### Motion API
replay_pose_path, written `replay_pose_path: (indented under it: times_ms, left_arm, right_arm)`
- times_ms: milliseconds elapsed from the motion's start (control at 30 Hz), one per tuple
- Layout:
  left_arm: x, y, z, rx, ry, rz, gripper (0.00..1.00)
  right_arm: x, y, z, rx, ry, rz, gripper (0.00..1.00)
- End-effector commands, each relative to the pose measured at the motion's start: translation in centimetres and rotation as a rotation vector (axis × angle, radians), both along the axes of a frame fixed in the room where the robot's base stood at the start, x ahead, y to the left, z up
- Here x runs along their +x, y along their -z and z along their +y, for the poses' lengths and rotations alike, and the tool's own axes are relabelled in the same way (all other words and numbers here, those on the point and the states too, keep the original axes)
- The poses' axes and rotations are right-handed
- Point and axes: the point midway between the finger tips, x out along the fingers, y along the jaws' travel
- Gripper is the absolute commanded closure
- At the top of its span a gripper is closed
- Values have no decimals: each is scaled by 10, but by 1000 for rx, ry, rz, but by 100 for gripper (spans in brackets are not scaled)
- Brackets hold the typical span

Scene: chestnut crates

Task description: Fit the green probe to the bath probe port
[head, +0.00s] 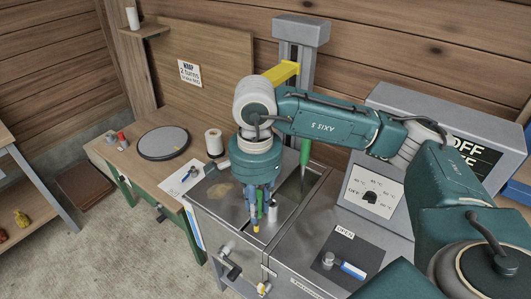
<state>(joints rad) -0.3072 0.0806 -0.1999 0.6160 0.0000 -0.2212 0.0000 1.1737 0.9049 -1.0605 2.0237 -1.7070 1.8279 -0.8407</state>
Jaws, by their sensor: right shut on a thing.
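My right gripper (257,218) points down over the steel bath (220,212), with its fingers close together. It is shut on a slim thing that shows green between the fingers and seems to be the green probe (261,207); the fingers hide most of it. A yellow end (256,229) shows just below the fingertips. A short grey cylinder with a pale top (273,215) stands beside the fingers; I cannot tell whether it is the probe port. My left gripper is out of view.
A grey column (301,35) with a yellow arm (281,72) rises behind the bath. A dial box (374,190) and a blue-handled lever (347,268) are to the right. The wooden bench (125,161) holds a round dark plate (163,143) and a paper roll (214,142).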

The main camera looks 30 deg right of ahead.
Motion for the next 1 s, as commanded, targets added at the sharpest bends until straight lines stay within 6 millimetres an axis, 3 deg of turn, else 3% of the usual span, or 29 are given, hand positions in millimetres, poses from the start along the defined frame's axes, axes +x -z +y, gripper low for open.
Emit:
replay_pose_path:
  times_ms: [400,600,800,1000]
  left_arm:
    - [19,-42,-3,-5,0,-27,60]
    - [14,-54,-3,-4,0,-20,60]
    - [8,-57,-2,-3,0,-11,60]
    - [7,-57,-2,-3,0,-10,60]
  right_arm:
    - [60,-24,-60,4,1432,20,100]
    - [76,-27,-88,-1,1968,23,100]
    - [83,-27,-101,-4,2226,22,100]
    - [84,-26,-103,-3,2266,22,100]
